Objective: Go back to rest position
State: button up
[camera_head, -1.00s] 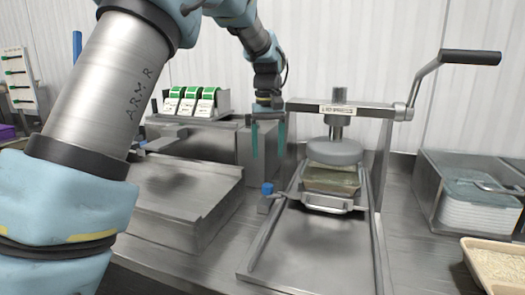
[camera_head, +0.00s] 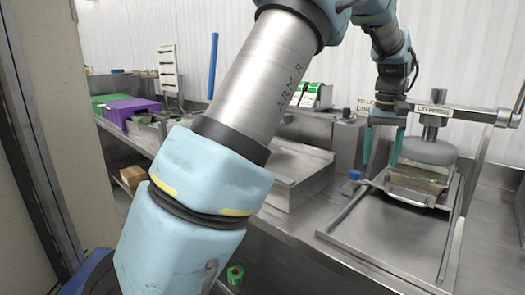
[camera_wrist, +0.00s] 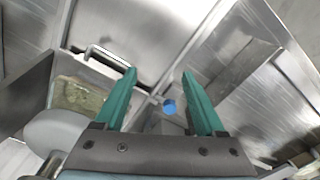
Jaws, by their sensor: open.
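My gripper (camera_head: 383,147) hangs fingers-down above the counter, just left of the lid press (camera_head: 430,150). Its two green fingers are apart with nothing between them. The wrist view also shows my gripper (camera_wrist: 158,90) open, with the press's blue knob (camera_wrist: 169,106) seen below and between the fingers. A tray with a lid (camera_head: 418,182) sits under the round grey press plate. In the wrist view the tray (camera_wrist: 80,96) lies left of the fingers.
A steel platform (camera_head: 295,175) stands left of the press. A purple box (camera_head: 132,108) and a green one are at the far left. A green roll (camera_head: 235,274) shows low, below the counter edge. A pale upright panel (camera_head: 40,120) stands close at left.

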jog(key=a+f+n, duration=0.1)
jog(key=a+f, duration=0.2)
jog(key=a, duration=0.8)
jog(key=a+f, duration=0.2)
jog(key=a, duration=0.8)
jog(key=s+a+f, duration=0.2)
jog(key=s+a, duration=0.3)
jog(key=a, duration=0.3)
jog(key=s+a+f+t, duration=0.1)
jog(key=s+a+f, duration=0.2)
jog(key=s+a, duration=0.3)
jog(key=shift+s+a+f+n+t, duration=0.2)
jog(key=shift+a+f+n+t, duration=0.15)
jog(key=shift+a, duration=0.55)
